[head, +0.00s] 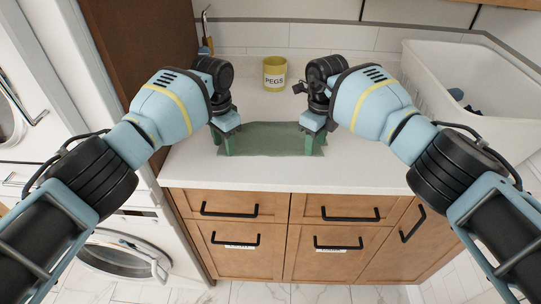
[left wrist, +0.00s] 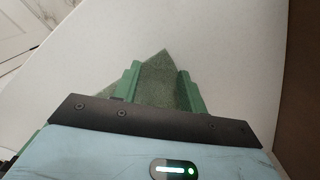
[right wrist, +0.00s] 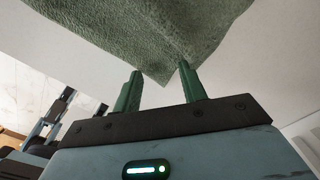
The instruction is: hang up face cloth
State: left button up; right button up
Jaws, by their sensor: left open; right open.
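A green face cloth (head: 268,139) lies flat on the white countertop, between and under my two grippers. My left gripper (head: 224,147) is open at the cloth's left end. In the left wrist view a pointed corner of the cloth (left wrist: 164,75) lies between its green fingers (left wrist: 160,82). My right gripper (head: 314,146) is open at the cloth's right end. In the right wrist view a corner of the cloth (right wrist: 160,50) reaches to its fingertips (right wrist: 160,72). I cannot tell whether the fingers touch the cloth. No hook or rail for hanging is clear in these views.
A yellow pot labelled PEGS (head: 275,75) stands behind the cloth. A white basket (head: 455,105) with dark items stands on the right of the counter (head: 345,177). A tall brown panel (head: 150,60) rises at the left. Wooden drawers (head: 235,207) are below. White washing machines stand at the left.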

pick_arm(q)
jog(key=shift+s+f, duration=0.1)
jog(key=shift+f, duration=0.4)
pick_arm(e)
jog(key=shift+f, duration=0.5)
pick_arm(q)
jog(key=shift+r, duration=0.1)
jog(key=shift+c, duration=1.1)
pick_arm(e)
jog(key=shift+s+r, duration=0.1)
jog(key=shift+c, duration=1.1)
pick_arm(q)
grip_shut()
pick_arm(e)
grip_shut()
pick_arm(q)
jog(key=shift+a, duration=0.1)
pick_arm(e)
jog(key=shift+d, duration=0.1)
